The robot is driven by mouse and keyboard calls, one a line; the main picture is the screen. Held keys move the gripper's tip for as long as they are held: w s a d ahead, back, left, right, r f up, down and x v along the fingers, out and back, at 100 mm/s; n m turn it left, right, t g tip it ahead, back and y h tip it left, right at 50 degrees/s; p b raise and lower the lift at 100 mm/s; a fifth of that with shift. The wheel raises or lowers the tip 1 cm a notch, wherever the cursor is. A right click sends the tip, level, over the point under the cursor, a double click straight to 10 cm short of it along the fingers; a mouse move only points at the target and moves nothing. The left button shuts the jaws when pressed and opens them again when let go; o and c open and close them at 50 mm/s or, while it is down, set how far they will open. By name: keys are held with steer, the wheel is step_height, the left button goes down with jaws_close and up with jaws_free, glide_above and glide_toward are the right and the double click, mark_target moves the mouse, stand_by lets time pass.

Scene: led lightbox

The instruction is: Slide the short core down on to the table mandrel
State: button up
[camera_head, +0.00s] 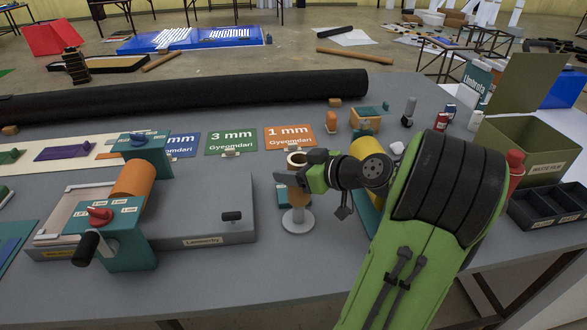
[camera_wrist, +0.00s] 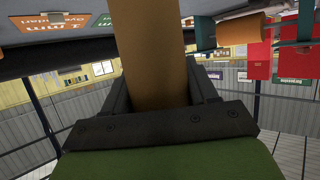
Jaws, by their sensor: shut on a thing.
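In the wrist view the core (camera_wrist: 153,50) runs between the two dark fingers. My gripper is shut on its middle. The table mandrel, with a round pale base (camera_head: 299,221), stands on the table directly below the core. The core's lower part reaches down close to the base. The mandrel's post is hidden, and I cannot tell how far the core is around it.
A grey laminating machine (camera_head: 205,210) with an orange roll (camera_head: 134,180) stands left of the mandrel. Blue, green and orange thickness cards (camera_head: 231,142) stand behind. A long black roll (camera_head: 190,97) lies farther back. A green waste bin (camera_head: 525,150) and black tray (camera_head: 548,206) are at the right.

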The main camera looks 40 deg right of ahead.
mark_target(308, 196)
steer(key=shift+f+b, duration=3.7)
steer(key=shift+b, duration=0.4)
steer(key=o, duration=1.1)
steer(key=shift+o, duration=0.2)
steer(key=p+v, duration=0.1)
steer(key=v, duration=0.7)
steer(key=shift+p, duration=0.35)
